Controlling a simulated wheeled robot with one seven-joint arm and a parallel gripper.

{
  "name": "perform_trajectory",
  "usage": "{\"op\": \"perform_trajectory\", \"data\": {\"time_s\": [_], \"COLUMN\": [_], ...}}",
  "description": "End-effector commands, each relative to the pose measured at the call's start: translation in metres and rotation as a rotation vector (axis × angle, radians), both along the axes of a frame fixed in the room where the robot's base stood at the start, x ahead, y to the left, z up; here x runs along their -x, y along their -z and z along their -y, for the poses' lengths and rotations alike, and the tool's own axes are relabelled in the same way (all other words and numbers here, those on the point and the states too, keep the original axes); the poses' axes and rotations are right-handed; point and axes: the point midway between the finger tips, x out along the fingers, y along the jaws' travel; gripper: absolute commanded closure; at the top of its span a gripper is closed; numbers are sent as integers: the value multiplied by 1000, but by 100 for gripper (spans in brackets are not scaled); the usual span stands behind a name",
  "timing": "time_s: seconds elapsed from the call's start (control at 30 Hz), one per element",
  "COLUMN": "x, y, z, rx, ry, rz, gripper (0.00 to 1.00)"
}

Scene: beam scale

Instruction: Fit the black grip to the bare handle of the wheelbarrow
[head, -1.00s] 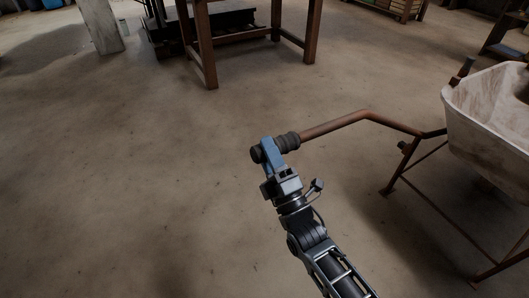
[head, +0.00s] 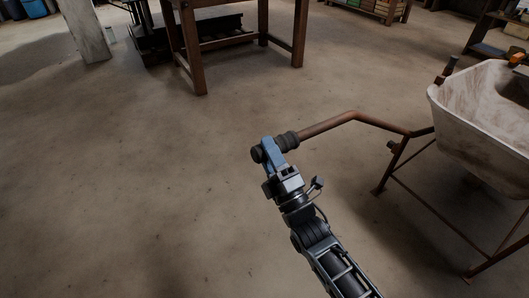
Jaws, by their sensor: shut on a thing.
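My gripper (head: 271,150) is shut on the black grip (head: 288,140) at mid-picture. The grip sticks out on both sides of the blue fingers. Its right end meets the end of the rusty bare handle (head: 330,125), roughly in line with it. The handle's tip is hidden, and the grip seems to be around it; how deep I cannot tell. The handle bends and runs right to the wheelbarrow, whose pale, stained tray (head: 470,115) stands at the right edge. The other handle, with a dark end (head: 450,66), shows behind the tray.
The wheelbarrow's thin rusty legs (head: 388,172) stand right of my arm. A brown wooden table (head: 190,50) is at the back. A pale post (head: 85,30) and shelving (head: 495,45) stand farther off. The concrete floor to the left is clear.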

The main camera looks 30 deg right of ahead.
Motion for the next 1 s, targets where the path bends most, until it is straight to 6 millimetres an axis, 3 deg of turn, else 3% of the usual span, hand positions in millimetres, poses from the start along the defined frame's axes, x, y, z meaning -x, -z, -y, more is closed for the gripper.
{"op": "perform_trajectory", "data": {"time_s": [1.0], "x": [0], "y": [0], "z": [28], "rx": [0], "ry": [1], "rz": [1], "gripper": [91]}}
